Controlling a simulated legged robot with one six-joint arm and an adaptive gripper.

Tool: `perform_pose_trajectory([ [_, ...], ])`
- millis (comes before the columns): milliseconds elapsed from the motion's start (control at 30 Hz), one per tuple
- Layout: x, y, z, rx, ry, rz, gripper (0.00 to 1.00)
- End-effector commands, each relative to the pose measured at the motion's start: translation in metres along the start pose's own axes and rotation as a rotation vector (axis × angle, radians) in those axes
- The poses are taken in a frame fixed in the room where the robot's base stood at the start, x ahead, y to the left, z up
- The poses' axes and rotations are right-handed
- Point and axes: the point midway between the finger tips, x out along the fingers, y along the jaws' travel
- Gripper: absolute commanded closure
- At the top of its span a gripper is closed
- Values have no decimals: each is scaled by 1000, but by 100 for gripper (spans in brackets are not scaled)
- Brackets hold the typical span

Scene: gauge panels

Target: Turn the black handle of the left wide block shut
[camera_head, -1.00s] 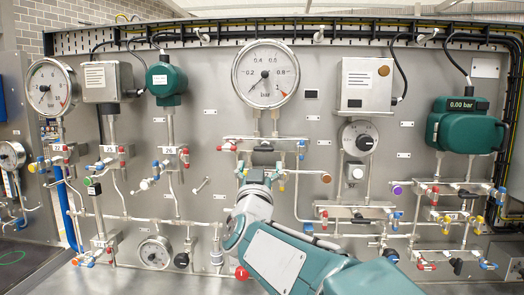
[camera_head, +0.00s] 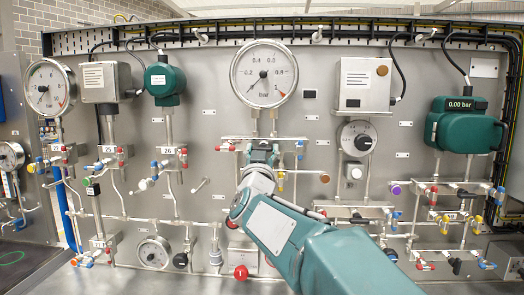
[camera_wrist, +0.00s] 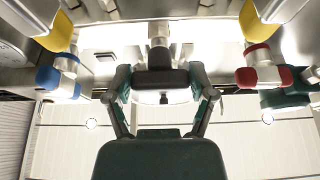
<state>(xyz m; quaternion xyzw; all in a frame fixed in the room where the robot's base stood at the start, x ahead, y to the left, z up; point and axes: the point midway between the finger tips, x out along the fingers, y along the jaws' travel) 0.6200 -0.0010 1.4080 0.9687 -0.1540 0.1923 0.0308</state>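The left wide block (camera_head: 240,138) is the metal bar below the large central gauge. Its black handle is mostly hidden behind my gripper in the head view. In the wrist view the black handle (camera_wrist: 160,78) lies between my two fingers, roughly level across the picture. My gripper (camera_head: 262,158) is at the block, and its fingers stand apart on either side of the handle in the wrist view (camera_wrist: 161,88). They look very close to the handle ends; I cannot tell whether they touch.
A blue valve handle (camera_wrist: 58,82) stands left of my fingers and a red one (camera_wrist: 264,76) right. The large gauge (camera_head: 265,74) is above. Another wide block (camera_head: 350,211) is lower right. A round red knob (camera_head: 241,272) is below my wrist.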

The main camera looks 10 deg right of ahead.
Motion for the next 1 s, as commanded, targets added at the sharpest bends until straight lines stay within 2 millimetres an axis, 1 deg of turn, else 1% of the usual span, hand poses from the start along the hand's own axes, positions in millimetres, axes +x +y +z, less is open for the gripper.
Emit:
perform_pose_trajectory([
  [267, 0, -1, 0, 16, 0, 4, 77],
  [467, 0, -2, -1, 88, 0, 31, 77],
  [667, 0, -2, 0, 224, 0, 89, 77],
  [1000, 0, -2, 0, 521, 0, 211, 77],
])
